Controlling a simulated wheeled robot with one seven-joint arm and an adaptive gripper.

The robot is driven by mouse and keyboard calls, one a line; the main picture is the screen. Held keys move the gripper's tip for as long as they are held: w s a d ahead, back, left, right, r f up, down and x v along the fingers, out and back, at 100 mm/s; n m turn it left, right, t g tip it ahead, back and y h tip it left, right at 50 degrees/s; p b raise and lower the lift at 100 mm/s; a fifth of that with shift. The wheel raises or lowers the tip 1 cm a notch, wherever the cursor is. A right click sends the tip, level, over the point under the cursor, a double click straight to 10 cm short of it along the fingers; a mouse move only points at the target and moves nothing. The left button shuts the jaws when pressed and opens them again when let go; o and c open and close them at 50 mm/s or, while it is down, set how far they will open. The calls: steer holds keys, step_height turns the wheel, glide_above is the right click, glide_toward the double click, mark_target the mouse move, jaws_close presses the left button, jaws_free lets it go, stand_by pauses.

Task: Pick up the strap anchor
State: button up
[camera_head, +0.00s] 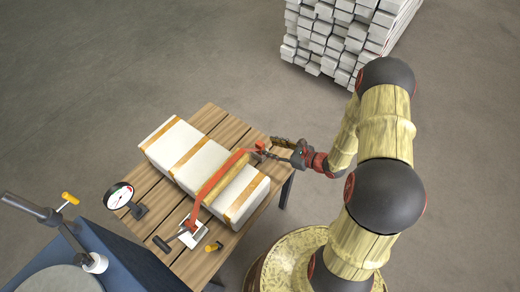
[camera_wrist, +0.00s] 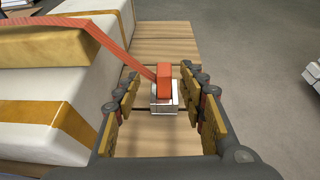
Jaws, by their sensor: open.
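The strap anchor is a small silver-white block with an orange upright piece on top (camera_wrist: 165,97), standing on the wooden slats in the wrist view. An orange strap (camera_wrist: 115,50) runs from it over the white package. My gripper (camera_wrist: 166,88) is open, with one finger on each side of the anchor; gaps show between the fingers and the block. In the head view my gripper (camera_head: 279,149) is at the table's right edge, by the strap's end, and its fingers partly hide the anchor.
The white package (camera_head: 188,140) with tan bands lies on the slatted wooden table (camera_head: 213,117), close to my gripper's left finger. A white plate with a dark handle (camera_head: 192,234) and a round gauge (camera_head: 118,196) are at the near side. A white stack (camera_head: 345,40) stands on the floor behind.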

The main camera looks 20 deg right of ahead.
mark_target(262, 145)
steer(key=shift+w+f+m+h, duration=0.3)
steer(key=shift+f, duration=0.35)
steer(key=b+x, duration=0.2)
steer(key=x, duration=0.4)
steer(key=shift+w+a+f, duration=0.1)
steer(key=shift+w+a, duration=0.1)
steer(key=shift+w, duration=0.1)
steer(key=shift+c, duration=1.2)
steer(key=c, duration=0.7)
jaws_close()
